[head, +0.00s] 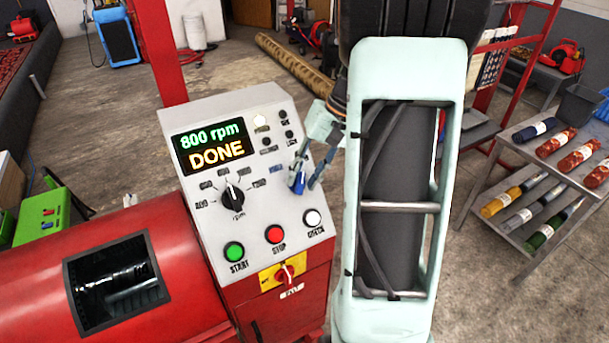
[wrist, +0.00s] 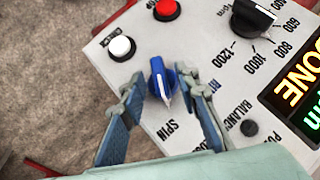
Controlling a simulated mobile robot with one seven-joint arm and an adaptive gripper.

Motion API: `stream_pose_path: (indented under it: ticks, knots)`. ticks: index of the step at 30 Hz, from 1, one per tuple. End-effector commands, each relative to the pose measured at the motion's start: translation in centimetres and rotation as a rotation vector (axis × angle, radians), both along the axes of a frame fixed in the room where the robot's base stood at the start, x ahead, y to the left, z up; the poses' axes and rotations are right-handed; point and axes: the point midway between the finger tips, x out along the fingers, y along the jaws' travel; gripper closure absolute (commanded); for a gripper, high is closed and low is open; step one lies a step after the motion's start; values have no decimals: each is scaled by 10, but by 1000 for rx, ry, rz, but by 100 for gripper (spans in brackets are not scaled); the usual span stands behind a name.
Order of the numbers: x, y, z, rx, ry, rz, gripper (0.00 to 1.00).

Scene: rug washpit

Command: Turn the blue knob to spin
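The blue knob (head: 298,186) is on the sloped white control panel (head: 262,212), right of the black rpm dial. In the wrist view the blue knob (wrist: 158,76) shows a white pointer line aimed towards the word SPIN. My gripper (head: 307,181) is over the panel at the knob. In the wrist view my gripper (wrist: 165,86) has one finger on each side of the knob, with visible gaps, so it is open and holds nothing. I cannot tell how deep the fingertips reach along the knob. The display (head: 213,146) reads 800 rpm and DONE.
Near the knob are the black rpm dial (head: 232,197), green START button (head: 234,252), red STOP button (head: 275,234) and white button (head: 312,217). A red switch (head: 284,275) is below.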

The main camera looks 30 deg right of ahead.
Motion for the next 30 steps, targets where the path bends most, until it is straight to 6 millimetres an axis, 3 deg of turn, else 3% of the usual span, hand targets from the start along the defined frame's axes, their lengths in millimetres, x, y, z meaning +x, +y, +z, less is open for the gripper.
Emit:
stream_pose_path:
  ticks: [5,18,24,30]
  knots:
    - [-2,-8,18,-2,-4,-2,71]
    - [-12,-40,96,-2,-2,-2,71]
    - [-15,-45,109,-1,-2,-1,71]
    - [-15,-45,110,0,0,-1,71]
